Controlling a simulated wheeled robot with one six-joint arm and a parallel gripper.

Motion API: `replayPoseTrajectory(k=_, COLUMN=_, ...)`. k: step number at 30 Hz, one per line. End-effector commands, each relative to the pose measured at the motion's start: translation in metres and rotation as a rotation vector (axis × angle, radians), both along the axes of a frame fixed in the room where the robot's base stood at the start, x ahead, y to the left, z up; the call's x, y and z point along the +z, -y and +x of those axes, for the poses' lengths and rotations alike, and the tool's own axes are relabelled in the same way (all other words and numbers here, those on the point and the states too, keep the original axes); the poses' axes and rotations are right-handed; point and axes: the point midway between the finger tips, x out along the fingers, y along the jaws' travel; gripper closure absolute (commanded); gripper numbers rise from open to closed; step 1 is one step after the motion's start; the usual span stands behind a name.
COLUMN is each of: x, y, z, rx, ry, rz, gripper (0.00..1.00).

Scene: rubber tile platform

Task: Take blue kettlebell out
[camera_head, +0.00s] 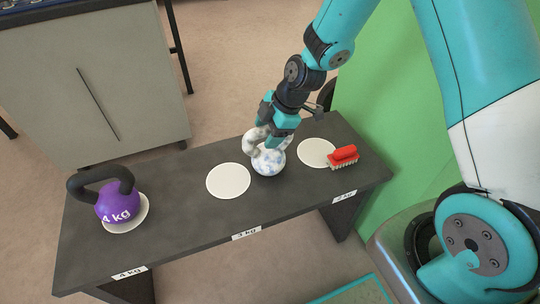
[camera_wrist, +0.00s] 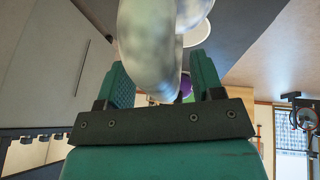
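A white kettlebell with blue marbled patches (camera_head: 268,160) is at the dark bench, between the middle and right white discs. I cannot tell whether it touches the bench. My gripper (camera_head: 272,138) is at its handle, above and partly in front of it. In the wrist view, the pale thick handle (camera_wrist: 150,45) lies between the two teal fingers of my gripper (camera_wrist: 162,85). The fingers stand wide apart, with a narrow gap between the handle and the right finger. A purple kettlebell marked 4 kg (camera_head: 117,202) stands on the left white disc.
The dark bench (camera_head: 185,235) carries white discs and labels along its front edge. The middle disc (camera_head: 229,181) and right disc (camera_head: 316,153) are bare. A grey cabinet (camera_head: 95,80) stands behind, and a green wall (camera_head: 390,130) rises at right.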

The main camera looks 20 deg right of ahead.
Motion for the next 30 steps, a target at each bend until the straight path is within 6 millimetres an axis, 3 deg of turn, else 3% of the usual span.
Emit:
replayPoseTrajectory(k=1, x=0.000, y=0.000, z=0.000, rx=0.000, ry=0.000, rz=0.000, gripper=0.50)
replayPoseTrajectory(k=6, x=0.000, y=0.000, z=0.000, rx=0.000, ry=0.000, rz=0.000, gripper=0.89)
replayPoseTrajectory(k=8, x=0.000, y=0.000, z=0.000, rx=0.000, ry=0.000, rz=0.000, gripper=1.00)
replayPoseTrajectory(k=23, x=0.009, y=-0.001, z=0.003, rx=0.001, ry=0.011, rz=0.005, gripper=1.00)
replayPoseTrajectory(k=30, x=0.041, y=-0.001, z=0.003, rx=0.002, ry=0.016, rz=0.005, gripper=1.00)
